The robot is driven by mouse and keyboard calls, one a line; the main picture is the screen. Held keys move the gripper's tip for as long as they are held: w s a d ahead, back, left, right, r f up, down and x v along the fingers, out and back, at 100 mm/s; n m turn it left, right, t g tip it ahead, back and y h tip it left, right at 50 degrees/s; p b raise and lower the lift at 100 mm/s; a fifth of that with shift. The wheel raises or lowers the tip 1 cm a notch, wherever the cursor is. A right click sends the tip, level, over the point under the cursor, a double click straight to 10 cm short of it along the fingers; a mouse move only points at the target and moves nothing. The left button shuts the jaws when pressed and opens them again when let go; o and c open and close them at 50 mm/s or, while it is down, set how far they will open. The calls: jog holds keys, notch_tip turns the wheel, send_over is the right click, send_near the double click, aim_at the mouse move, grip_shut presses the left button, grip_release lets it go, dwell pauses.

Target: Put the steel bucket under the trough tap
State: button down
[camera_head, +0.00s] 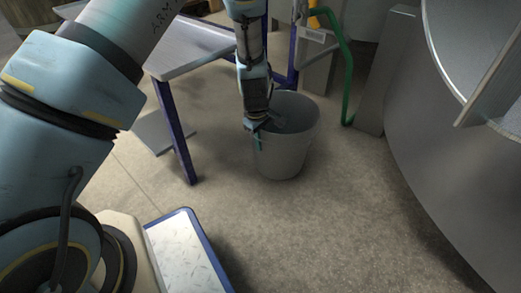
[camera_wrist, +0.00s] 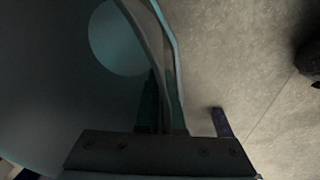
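The steel bucket (camera_head: 288,150) is a grey, open-topped pail standing upright in the upper middle of the head view. It looks to be on the floor. My gripper (camera_head: 259,131) points down at the bucket's left rim, with a teal finger outside the wall. In the wrist view the bucket's inside (camera_wrist: 60,70) fills the left. Its rim runs between the two teal fingers of my gripper (camera_wrist: 162,105), which are close together on the wall. I cannot clearly make out the trough tap.
A grey-topped table (camera_head: 195,50) with blue legs stands left of the bucket. A green hose (camera_head: 347,85) hangs behind it at the right. A large steel vessel (camera_head: 450,170) fills the right side. The floor (camera_head: 320,225) in front is clear.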

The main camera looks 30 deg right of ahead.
notch_tip(320, 180, down, 2)
jog(key=shift+d+b, duration=0.1)
jog(key=shift+b, duration=0.3)
jog(key=shift+r, duration=0.1)
jog(key=c, duration=1.4)
grip_release()
jog(key=shift+c, duration=0.2)
jog(key=o, duration=0.4)
jog(key=r+p, duration=0.2)
jog(key=r, duration=0.2)
jog(key=a+r+p, duration=0.1)
jog(key=r+p, duration=0.1)
jog(key=r, duration=0.2)
jog(key=r+p, duration=0.2)
jog(key=r, duration=0.2)
jog(key=shift+s+a, duration=0.15)
jog(key=shift+a, duration=0.1)
